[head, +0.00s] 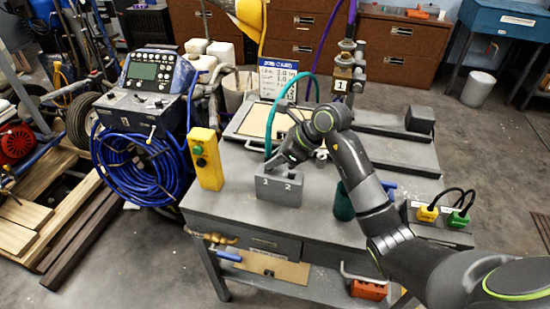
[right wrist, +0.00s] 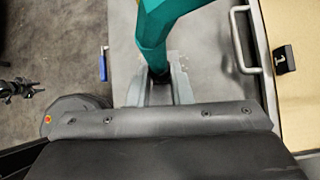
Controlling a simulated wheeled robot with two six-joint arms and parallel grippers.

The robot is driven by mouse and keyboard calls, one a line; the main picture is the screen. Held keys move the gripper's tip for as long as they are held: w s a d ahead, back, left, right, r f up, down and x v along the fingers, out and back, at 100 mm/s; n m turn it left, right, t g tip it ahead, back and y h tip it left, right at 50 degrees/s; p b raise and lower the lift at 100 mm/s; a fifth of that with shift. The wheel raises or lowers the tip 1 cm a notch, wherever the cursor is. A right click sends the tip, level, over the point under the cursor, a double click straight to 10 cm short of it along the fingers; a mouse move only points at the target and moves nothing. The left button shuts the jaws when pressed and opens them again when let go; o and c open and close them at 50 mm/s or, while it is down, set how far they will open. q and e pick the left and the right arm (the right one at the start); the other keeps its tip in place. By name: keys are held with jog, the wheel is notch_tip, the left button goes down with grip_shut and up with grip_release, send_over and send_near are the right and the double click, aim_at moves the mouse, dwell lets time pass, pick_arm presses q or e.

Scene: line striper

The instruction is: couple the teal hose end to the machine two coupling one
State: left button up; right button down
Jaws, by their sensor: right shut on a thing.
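The teal hose (head: 271,118) arches down from behind my right arm to my right gripper (head: 265,172). My right gripper is shut on the teal hose end, just above and behind a grey block (head: 278,191) marked 1 and 2. The fingers hide the hose end itself, so I cannot tell whether it touches the block. In the right wrist view the teal piece (right wrist: 158,28) rises from between the fingers (right wrist: 158,88). A post with a tag marked 1 (head: 341,85) stands at the back of the bench. I cannot tell which coupling belongs to machine two. My left gripper is out of view.
A yellow button box (head: 205,160) stands left of the block; a dark green cylinder (head: 343,203) stands to its right. A console machine (head: 150,72) with coiled blue hose (head: 130,165) is at the left. Yellow and green plugs (head: 427,213) sit at the bench's right. The bench front (head: 235,205) is clear.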

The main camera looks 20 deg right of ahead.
jog(key=shift+r, duration=0.6)
notch_tip(320, 180, up, 4)
jog(key=shift+f+p, duration=0.1)
jog(key=shift+p, duration=0.95)
